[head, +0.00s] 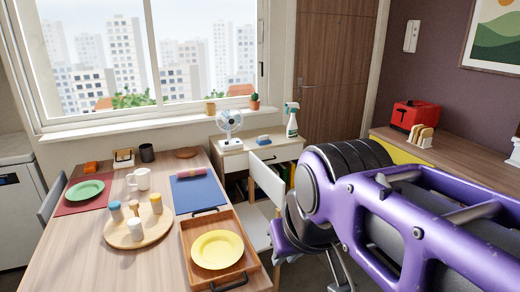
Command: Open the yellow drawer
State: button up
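A yellow drawer front (398,152) shows as a small bright patch under the wooden counter at the right. My purple arm crosses in front of it and hides its lower part. No handle on it can be seen. I cannot tell from this strip whether it stands out from the counter. My arm fills the lower right of the head view.
The wooden counter (450,160) holds a red toaster (413,115) and a toast rack (420,135). A dining table (75,248) with a wooden tray (190,235) and plates fills the left. A white chair (266,180) stands between the table and my arm. A white cabinet (288,150) stands behind.

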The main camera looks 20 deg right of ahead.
aim_at(415, 157)
jog(key=z, duration=1.3)
jog(key=i+z, duration=0.15)
jog(key=i, duration=0.15)
jog(key=i+u, duration=0.1)
jog(key=i, duration=1.05)
